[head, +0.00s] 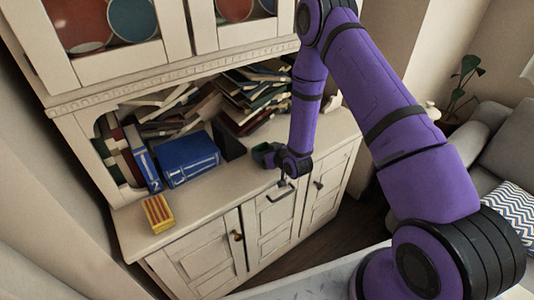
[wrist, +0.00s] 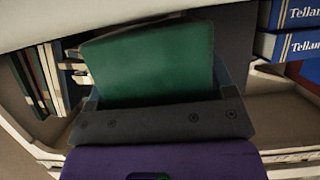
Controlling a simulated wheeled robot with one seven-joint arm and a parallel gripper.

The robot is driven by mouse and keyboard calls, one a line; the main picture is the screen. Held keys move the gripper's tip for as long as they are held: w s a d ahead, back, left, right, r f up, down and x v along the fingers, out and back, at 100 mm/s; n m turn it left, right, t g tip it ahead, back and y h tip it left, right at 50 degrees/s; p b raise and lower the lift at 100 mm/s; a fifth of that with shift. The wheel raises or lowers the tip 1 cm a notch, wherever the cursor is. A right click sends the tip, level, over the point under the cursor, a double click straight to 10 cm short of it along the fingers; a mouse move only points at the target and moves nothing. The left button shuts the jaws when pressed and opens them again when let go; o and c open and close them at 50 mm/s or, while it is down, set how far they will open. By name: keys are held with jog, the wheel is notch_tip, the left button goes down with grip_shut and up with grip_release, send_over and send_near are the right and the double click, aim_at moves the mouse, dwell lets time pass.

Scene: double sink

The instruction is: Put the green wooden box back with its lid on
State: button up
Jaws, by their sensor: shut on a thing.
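The green wooden box (head: 264,154) is at the right part of the cabinet counter, small and dark in the head view. My gripper (head: 279,161) is right beside it and shut on it. In the wrist view a flat green face of it (wrist: 150,62) fills the middle, with a bluish edge at its sides, just beyond my gripper's dark grey bar (wrist: 165,122). The fingertips are hidden. I cannot tell whether the green face is the lid or a box wall, or whether the box touches the counter.
Leaning books (head: 250,100) fill the back under the upper cabinet.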

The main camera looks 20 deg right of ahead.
jog(key=shift+f, duration=0.2)
jog(key=o, duration=1)
jog(key=shift+f, duration=0.1)
jog(key=shift+c, duration=0.2)
jog(key=shift+r, duration=0.2)
jog(key=v, duration=1.2)
jog(key=w+d+r+g+h, duration=0.2)
jog(key=w+r, duration=0.1)
jog(key=r, duration=0.9)
jog(key=s+d+r+m+g+h, duration=0.1)
jog(key=s+r, duration=0.1)
jog(key=r, duration=0.5)
jog(key=s+d+r+g+h, duration=0.1)
jog(key=s+r, duration=0.2)
jog(key=r, duration=0.5)
jog(key=s+r+m+g, duration=0.1)
jog(key=s+r, duration=0.6)
jog(key=s, duration=0.6)
jog(key=s+r+m+g, duration=0.1)
jog(key=s+r+g, duration=0.1)
jog(key=s+r, duration=0.6)
jog(key=s, duration=0.5)
jog(key=shift+m+g, duration=0.3)
